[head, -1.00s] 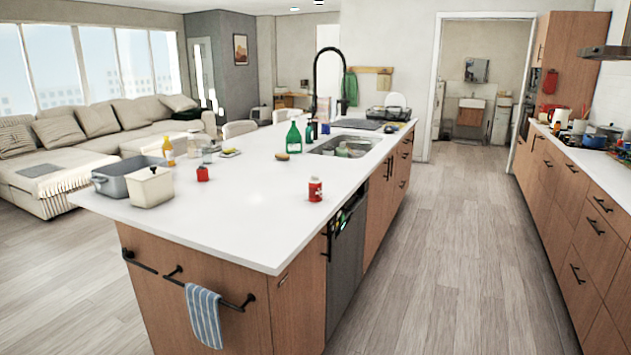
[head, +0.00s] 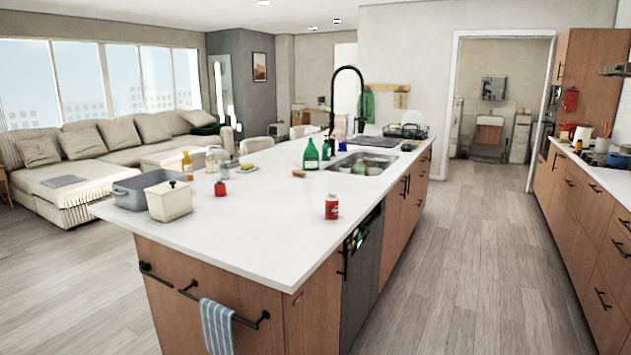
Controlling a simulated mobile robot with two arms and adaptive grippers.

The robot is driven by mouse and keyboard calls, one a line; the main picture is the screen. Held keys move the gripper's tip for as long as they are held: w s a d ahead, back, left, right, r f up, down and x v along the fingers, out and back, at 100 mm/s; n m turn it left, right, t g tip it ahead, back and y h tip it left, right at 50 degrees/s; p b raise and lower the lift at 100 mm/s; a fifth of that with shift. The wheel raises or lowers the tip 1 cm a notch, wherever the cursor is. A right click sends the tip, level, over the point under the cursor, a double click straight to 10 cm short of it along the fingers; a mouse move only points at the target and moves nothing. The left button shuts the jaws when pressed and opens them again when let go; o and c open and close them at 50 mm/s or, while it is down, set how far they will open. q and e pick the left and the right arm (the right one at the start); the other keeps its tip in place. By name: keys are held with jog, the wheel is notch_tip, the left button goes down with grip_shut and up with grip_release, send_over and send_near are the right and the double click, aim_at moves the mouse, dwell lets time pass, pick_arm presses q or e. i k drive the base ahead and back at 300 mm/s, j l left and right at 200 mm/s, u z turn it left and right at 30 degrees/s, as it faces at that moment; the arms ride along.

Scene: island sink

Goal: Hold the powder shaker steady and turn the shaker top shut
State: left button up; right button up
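A small red container (head: 332,207) with a pale label stands upright on the white island top, near its right edge. It looks like the powder shaker, but it is too small to be sure. Its top is too small to show whether it is turned shut. A smaller red object (head: 220,188) stands farther left on the same top. Neither of my grippers is in view, and nothing touches the red container.
The white island (head: 260,225) has a sink (head: 362,162) at its far right. A grey tub (head: 128,193), cream canister (head: 169,201), green bottle (head: 311,156) and yellow bottle (head: 187,166) stand on it. Open floor (head: 450,260) lies between island and right counter (head: 590,200).

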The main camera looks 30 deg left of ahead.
aim_at(331, 196)
jog(key=i+l+u, duration=0.1)
jog(key=u, duration=0.35)
jog(key=i+l+u, duration=0.25)
jog(key=u, duration=0.2)
jog(key=i+l+u, duration=0.15)
jog(key=u, duration=0.3)
